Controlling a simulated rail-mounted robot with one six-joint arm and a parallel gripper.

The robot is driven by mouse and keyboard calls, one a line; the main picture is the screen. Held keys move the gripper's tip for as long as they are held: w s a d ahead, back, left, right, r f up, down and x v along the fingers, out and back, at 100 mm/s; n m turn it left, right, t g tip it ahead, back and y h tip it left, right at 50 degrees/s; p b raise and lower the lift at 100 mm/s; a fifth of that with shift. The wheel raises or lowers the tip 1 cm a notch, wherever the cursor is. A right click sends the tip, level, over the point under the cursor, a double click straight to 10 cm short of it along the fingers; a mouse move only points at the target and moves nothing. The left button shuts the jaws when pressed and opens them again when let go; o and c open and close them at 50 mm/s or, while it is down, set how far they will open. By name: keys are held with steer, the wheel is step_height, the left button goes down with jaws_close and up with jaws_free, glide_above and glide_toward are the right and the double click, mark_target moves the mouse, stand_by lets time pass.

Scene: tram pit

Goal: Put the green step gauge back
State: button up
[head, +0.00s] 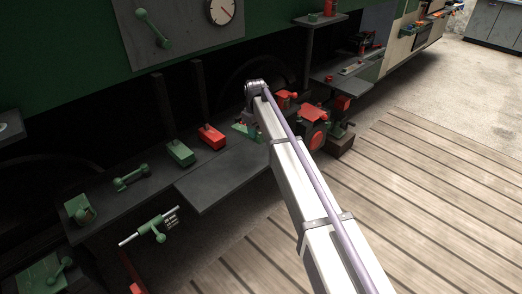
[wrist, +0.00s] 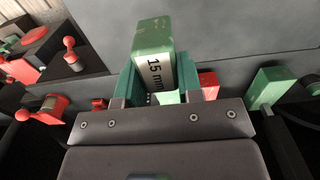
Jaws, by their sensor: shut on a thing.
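The green step gauge (wrist: 152,38) is a worn green block with a white label reading "15 mm". In the wrist view my gripper (wrist: 156,88) is shut on it, with one teal finger on each side. The gauge stands out past the fingertips, and its lower part is hidden between the fingers. In the head view my arm covers most of the gripper. A small green patch (head: 243,130) shows just left of the arm, over the dark shelf; I cannot tell whether it is finger or gauge.
A green block (head: 180,153) and a red block (head: 211,137) sit on the dark shelf (head: 225,178) left of my arm. A red-handled device (head: 314,135) stands close to its right. A green valve with a rod (head: 152,230) is lower left. Wooden decking (head: 430,190) is clear.

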steer(key=shift+s+a, duration=0.2)
steer(key=shift+a, duration=0.1)
steer(key=shift+f+b, duration=0.25)
steer(key=shift+b, duration=0.1)
step_height(320, 180, down, 10)
steer(key=b, duration=0.9)
steer(key=shift+r, duration=0.5)
steer(key=shift+f, duration=0.3)
steer(key=o, duration=1)
steer(key=shift+r, duration=0.1)
step_height(320, 180, up, 11)
steer(key=p, duration=1)
steer(key=shift+s+r+p, duration=0.1)
steer(key=shift+p, duration=0.3)
steer(key=shift+f, duration=0.2)
